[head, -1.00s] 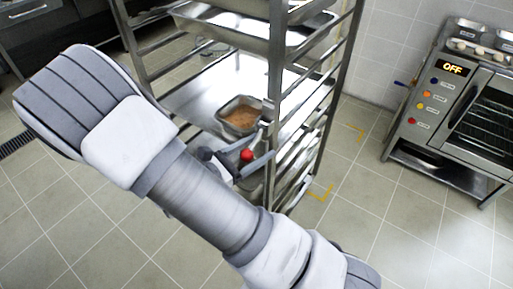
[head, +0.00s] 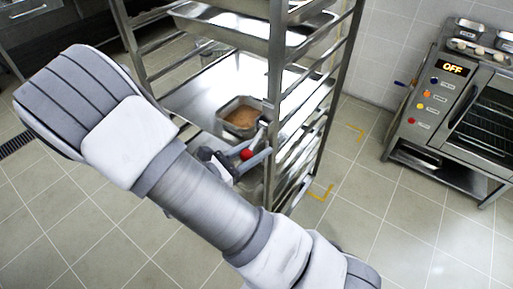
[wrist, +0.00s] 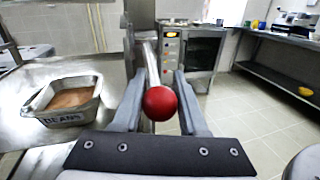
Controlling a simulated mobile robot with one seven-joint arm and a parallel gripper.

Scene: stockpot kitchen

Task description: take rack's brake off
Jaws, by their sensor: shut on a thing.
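The rack (head: 277,75) is a tall steel frame with trays, standing in the middle of the head view. A grey lever (wrist: 151,62) with a red ball knob (wrist: 160,103) is at its near post; I take it as the brake. The knob also shows in the head view (head: 246,154). My gripper (wrist: 159,88) is shut on the red knob, with one finger on each side of it. In the head view my gripper (head: 243,164) is at the near post, partly hidden by my arm. The lever's lower part is hidden there.
A metal container of brown food, labelled BEANS (wrist: 70,102), sits on a rack shelf beside my gripper. An oven reading OFF (head: 455,110) stands at the right. Yellow corner marks (head: 321,193) are on the tiled floor, which is clear between rack and oven.

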